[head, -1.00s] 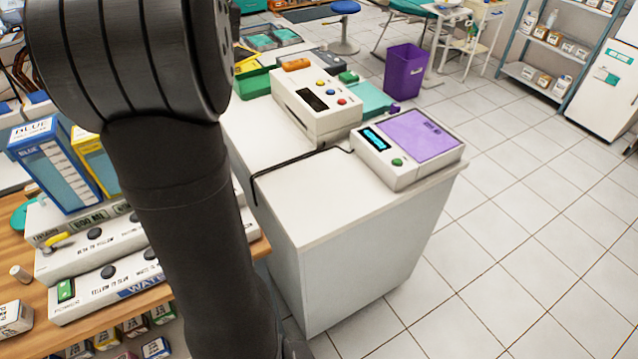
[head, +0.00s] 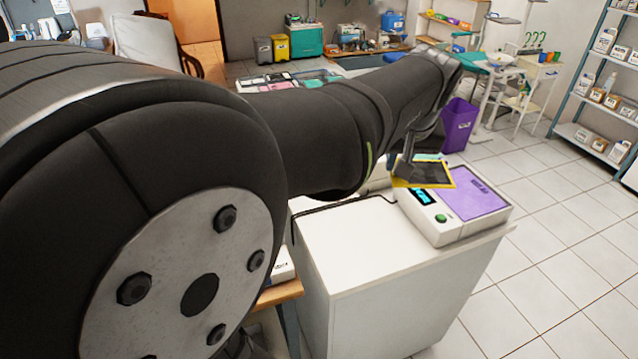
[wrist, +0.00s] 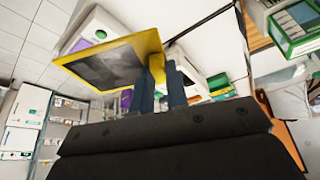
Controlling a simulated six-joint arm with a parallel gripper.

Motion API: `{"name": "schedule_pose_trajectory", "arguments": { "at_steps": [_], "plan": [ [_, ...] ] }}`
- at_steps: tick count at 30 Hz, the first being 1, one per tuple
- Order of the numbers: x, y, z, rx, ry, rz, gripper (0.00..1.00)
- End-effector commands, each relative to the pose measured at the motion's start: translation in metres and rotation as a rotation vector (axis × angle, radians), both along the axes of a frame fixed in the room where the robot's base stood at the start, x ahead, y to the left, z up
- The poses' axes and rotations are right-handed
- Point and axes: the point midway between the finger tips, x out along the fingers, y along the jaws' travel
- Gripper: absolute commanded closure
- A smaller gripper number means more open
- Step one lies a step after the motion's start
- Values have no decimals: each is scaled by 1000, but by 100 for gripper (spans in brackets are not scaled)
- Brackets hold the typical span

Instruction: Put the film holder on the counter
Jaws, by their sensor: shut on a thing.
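The film holder (head: 433,175) is a flat dark panel with a yellow frame. In the head view it is held above the counter, in front of the device with the purple top, and overlaps it in the picture. My gripper (head: 403,165) is shut on its edge. In the wrist view the film holder (wrist: 108,62) extends to the left from between the blue-grey fingers of my gripper (wrist: 160,82). The white counter (head: 345,245) has a bare top at its near left part. My arm hides part of its back.
The device with the purple top (head: 455,228) stands at the counter's right edge. A black cable (head: 335,204) lies across the counter. A purple bin (head: 459,125) stands on the floor behind. The near part of the counter top is clear.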

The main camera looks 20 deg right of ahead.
Motion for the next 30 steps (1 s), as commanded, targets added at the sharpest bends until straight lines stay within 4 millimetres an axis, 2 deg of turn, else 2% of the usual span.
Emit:
{"name": "schedule_pose_trajectory", "arguments": {
  "at_steps": [12,15,20,23,30],
  "plan": [
    [1,2,-133,8,5,3,100],
    [1,1,-151,5,3,4,100],
    [8,4,-167,2,2,7,100],
    [23,12,-178,2,2,10,100],
    [73,34,-210,4,4,12,100]
  ]
}}
